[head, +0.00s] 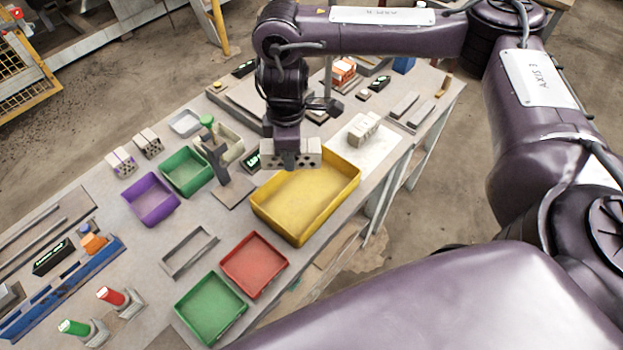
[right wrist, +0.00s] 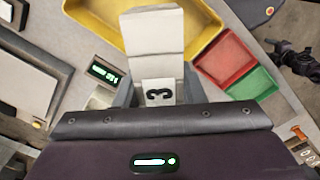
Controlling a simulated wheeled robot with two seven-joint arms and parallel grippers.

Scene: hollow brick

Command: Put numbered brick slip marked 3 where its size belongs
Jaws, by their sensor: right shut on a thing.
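The pale grey hollow brick slip marked 3 (right wrist: 158,92) is in my right gripper (right wrist: 157,98); its black 3 shows in the right wrist view. In the head view this brick (head: 306,153) has round holes in its side and hangs under my right gripper (head: 290,157), overlapping the far left edge of the large yellow tray (head: 262,208). Its exact height above the tray is unclear. The tray looks empty, and its wall also shows in the right wrist view (right wrist: 100,22). Similar bricks (head: 121,163) (head: 149,143) stand at the left. My left gripper is out of view.
Smaller trays are purple (head: 150,203), green (head: 187,172), red (head: 254,264) and green (head: 211,309). A brick (head: 363,129) sits on a white sheet (head: 378,147). A post with a green knob (head: 207,121) stands left of my gripper. Red and green buttons (head: 112,297) are near the front left.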

